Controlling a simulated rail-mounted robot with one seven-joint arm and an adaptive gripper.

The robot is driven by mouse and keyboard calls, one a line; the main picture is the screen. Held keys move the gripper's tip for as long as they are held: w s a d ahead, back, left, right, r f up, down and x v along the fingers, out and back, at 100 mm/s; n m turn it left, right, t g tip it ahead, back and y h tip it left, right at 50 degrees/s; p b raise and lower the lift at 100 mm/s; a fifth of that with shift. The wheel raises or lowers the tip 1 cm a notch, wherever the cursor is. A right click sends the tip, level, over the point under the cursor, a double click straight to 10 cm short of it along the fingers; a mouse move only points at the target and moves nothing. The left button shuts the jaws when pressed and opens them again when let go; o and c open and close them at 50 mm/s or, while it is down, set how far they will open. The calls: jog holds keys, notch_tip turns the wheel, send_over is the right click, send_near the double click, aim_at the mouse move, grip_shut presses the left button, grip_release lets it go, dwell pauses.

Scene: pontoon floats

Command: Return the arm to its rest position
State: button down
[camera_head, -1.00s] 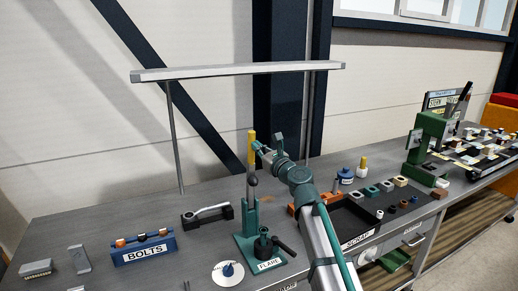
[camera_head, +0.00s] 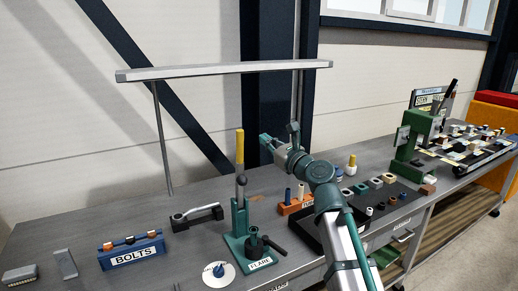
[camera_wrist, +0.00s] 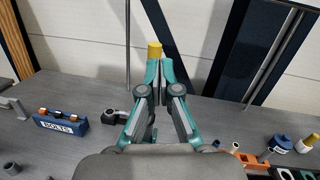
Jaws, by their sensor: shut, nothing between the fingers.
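My gripper (camera_head: 265,139) is at the end of my arm, raised above the bench just right of the yellow-topped lever of the green flare tool (camera_head: 237,222). In the wrist view my gripper (camera_wrist: 160,68) shows its two teal fingers together with nothing held. The yellow lever grip (camera_wrist: 154,50) shows just beyond the fingertips; I cannot tell its exact distance from them. My gripper and forearm hide part of the bench and the scrap tray.
The blue BOLTS holder (camera_head: 131,252) stands on the bench (camera_head: 95,215) at left. An orange holder (camera_head: 292,205) is near my arm. A green press (camera_head: 408,145) stands at right. A lamp bar (camera_head: 220,70) on posts spans the back, above my gripper.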

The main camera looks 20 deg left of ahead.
jog(key=s+d+f+n+g+h, duration=0.1)
jog(key=d+f+n+g+h, duration=0.15)
jog(key=f+n, duration=0.8)
jog(key=s+d+f+n+g+h, duration=0.15)
jog(key=d+f+n+h, duration=0.3)
jog(key=f, duration=1.15)
jog(key=s+d+f+n+g+h, duration=0.15)
jog(key=d+f, duration=0.35)
jog(key=f, duration=0.5)
jog(key=s+d+f+n+g+h, duration=0.1)
jog(key=s+d+f+n+h, duration=0.15)
jog(key=d+f, duration=0.45)
jog(key=s+d+f+n+g+h, duration=0.1)
jog(key=s+d+f+n, duration=0.15)
jog(key=f, duration=0.95)
jog(key=s+d+f+n+g+h+b, duration=0.15)
jog(key=s+d+f+g+h, duration=0.3)
jog(key=s+d+f, duration=1.15)
jog(key=s+d+f+g, duration=0.1)
jog(key=s+d+f, duration=0.1)
jog(key=s, duration=0.5)
jog(key=s+d+f+g, duration=0.2)
jog(key=s+d+f, duration=0.1)
jog(key=s+f, duration=0.2)
jog(key=s+d+f+g, duration=0.1)
jog(key=s+d+f, duration=0.2)
jog(key=s, duration=0.7)
jog(key=shift+f+m+g, duration=0.3)
jog(key=shift+g, duration=0.1)
